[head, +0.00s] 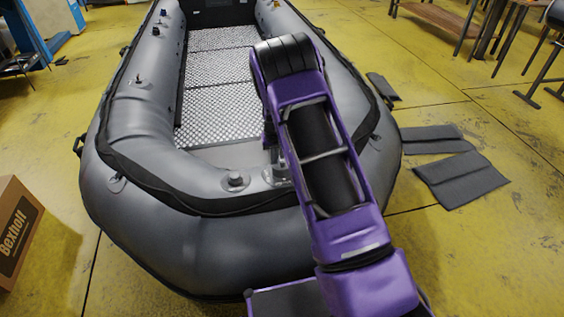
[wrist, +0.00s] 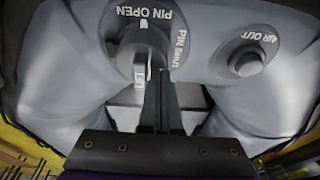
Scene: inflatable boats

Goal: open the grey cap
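Two round grey valve fittings sit on the boat's bow tube. In the head view one, with a raised grey cap (head: 235,180), stands left of my gripper (head: 278,170). The other fitting (head: 270,178) is partly hidden under my gripper. In the wrist view my dark gripper (wrist: 150,62) is over the fitting (wrist: 130,18) marked PIN OPEN and PIN SHUT. A small light piece (wrist: 139,70) shows beside the fingers. The AIR OUT fitting (wrist: 247,61) is to the right, apart from the fingers. The fingers overlap, so their gap and any contact are hidden.
The grey inflatable boat (head: 190,240) fills the middle, with a metal floor (head: 220,100). A cardboard box (head: 15,230) stands at left. Dark flat panels (head: 460,178) lie on the yellow floor at right. Tables stand at the upper right.

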